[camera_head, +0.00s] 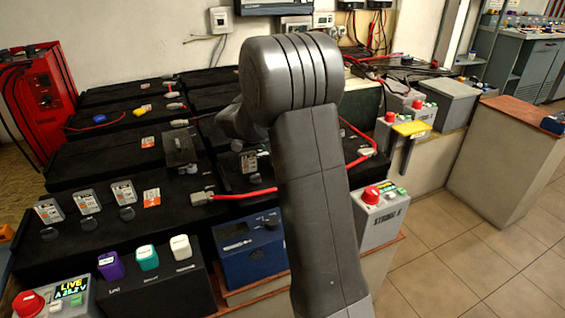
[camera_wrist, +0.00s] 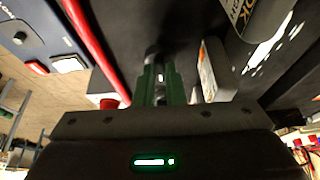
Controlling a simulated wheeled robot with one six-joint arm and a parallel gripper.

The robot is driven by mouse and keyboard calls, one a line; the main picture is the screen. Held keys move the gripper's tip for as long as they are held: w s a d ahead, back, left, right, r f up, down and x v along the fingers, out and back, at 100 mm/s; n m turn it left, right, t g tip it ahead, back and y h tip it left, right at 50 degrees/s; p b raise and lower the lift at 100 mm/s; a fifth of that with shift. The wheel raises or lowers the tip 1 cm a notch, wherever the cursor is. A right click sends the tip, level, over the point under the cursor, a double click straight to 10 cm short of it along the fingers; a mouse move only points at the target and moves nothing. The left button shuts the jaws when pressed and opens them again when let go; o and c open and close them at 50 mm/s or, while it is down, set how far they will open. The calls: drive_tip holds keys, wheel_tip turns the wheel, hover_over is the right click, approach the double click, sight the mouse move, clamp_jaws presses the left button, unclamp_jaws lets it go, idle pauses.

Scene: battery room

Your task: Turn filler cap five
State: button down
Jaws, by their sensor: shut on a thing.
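In the wrist view my gripper (camera_wrist: 160,72) is shut on a dark, round-topped thing (camera_wrist: 154,54) that looks like a filler cap on the black battery top. The green-lit fingers hide most of it, and I cannot read its number. In the head view my arm covers the gripper and this cap. Several other dark filler caps (camera_head: 90,222) stand at the left of the front battery row, each with a small printed tag (camera_head: 86,201) behind it. Another tag (camera_head: 250,162) shows just left of my arm.
A red cable (camera_head: 250,192) crosses the battery top and also runs close left of my fingers (camera_wrist: 92,48). A blue box (camera_head: 247,247) and a grey box with a red button (camera_head: 378,212) stand in front. Tiled floor (camera_head: 465,255) is clear at right.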

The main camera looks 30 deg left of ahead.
drive_tip(key=c, duration=1.5)
unclamp_jaws()
drive_tip(key=shift+r, duration=0.1)
drive_tip(key=p+v, duration=0.3)
drive_tip(key=v, duration=1)
drive_tip(key=shift+r, duration=0.3)
drive_tip(key=shift+a+f, duration=0.1)
drive_tip(key=b+x, duration=0.3)
drive_tip(key=x, duration=1)
drive_tip(key=shift+f, duration=0.35)
